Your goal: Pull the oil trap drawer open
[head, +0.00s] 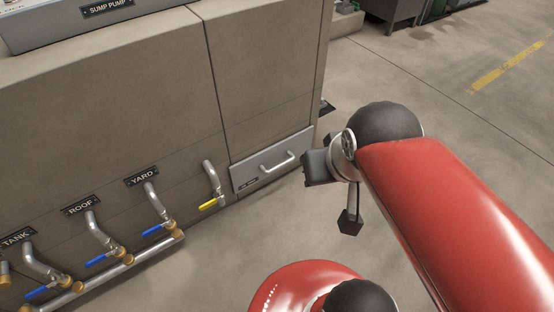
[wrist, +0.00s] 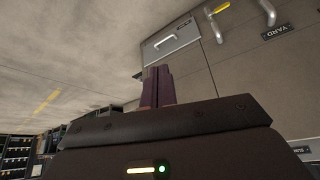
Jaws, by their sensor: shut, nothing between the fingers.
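The oil trap drawer (head: 271,161) is a grey panel with a bar handle (head: 277,162), low at the right end of the beige cabinet in the head view. Its front looks flush with the cabinet. My gripper (head: 306,170) is just right of the drawer in that picture, and its fingertips are hard to make out there. In the wrist view the fingers (wrist: 157,86) are together and empty. The drawer (wrist: 170,41) and its handle (wrist: 166,42) show beyond the fingertips, apart from them. The small label on the drawer is too small to read.
Left of the drawer, a pipe with a yellow valve lever (head: 208,204) comes out of the cabinet (head: 140,110). Further left are pipes with blue levers (head: 153,230) and a low horizontal pipe (head: 120,268).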

